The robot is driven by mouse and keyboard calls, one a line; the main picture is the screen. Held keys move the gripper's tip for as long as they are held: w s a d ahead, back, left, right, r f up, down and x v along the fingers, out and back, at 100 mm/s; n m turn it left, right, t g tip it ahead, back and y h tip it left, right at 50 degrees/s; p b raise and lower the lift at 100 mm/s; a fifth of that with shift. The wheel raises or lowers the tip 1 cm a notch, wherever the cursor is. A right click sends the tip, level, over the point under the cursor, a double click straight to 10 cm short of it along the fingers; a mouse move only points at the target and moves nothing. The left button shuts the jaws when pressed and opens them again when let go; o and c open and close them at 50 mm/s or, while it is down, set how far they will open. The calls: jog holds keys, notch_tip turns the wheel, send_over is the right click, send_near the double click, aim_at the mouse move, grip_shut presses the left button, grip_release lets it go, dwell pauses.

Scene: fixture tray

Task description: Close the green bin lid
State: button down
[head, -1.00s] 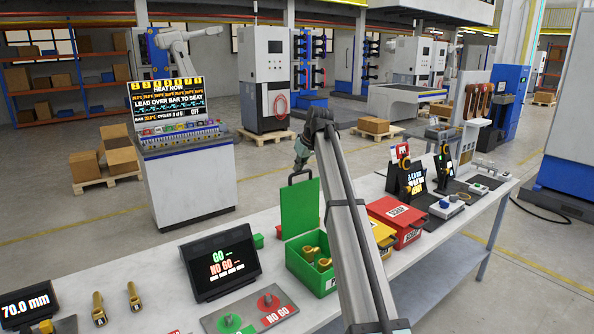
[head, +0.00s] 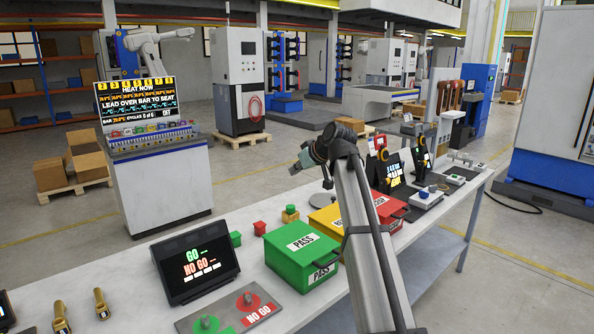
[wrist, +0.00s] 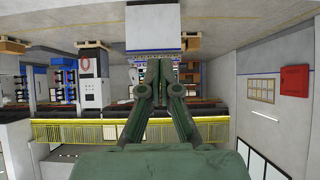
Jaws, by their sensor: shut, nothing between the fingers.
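The green bin (head: 301,258) stands on the bench in the head view. Its lid (head: 301,238), marked PASS, lies flat over the top, and the bin's inside is hidden. A dark handle sits at the lid's front edge. My gripper (head: 296,169) is raised above and behind the bin, apart from the lid. In the wrist view my gripper's fingers (wrist: 159,65) are together, with nothing between them. The wrist view shows no bin.
A yellow bin (head: 325,215) and a red bin (head: 390,225) stand to the right of the green one. The GO / NO GO screen (head: 197,262) and gauge plate (head: 240,312) are to its left. Small red and green blocks lie behind it.

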jog(key=shift+r, duration=0.1)
notch_tip(320, 180, up, 4)
jog(key=p, duration=0.2)
jog(key=s+d+f+b, duration=0.3)
jog(key=s+d+f, duration=0.2)
jog(key=s, duration=0.2)
jog(key=shift+s+d, duration=0.25)
jog(key=shift+s, duration=0.15)
jog(key=shift+f, duration=0.1)
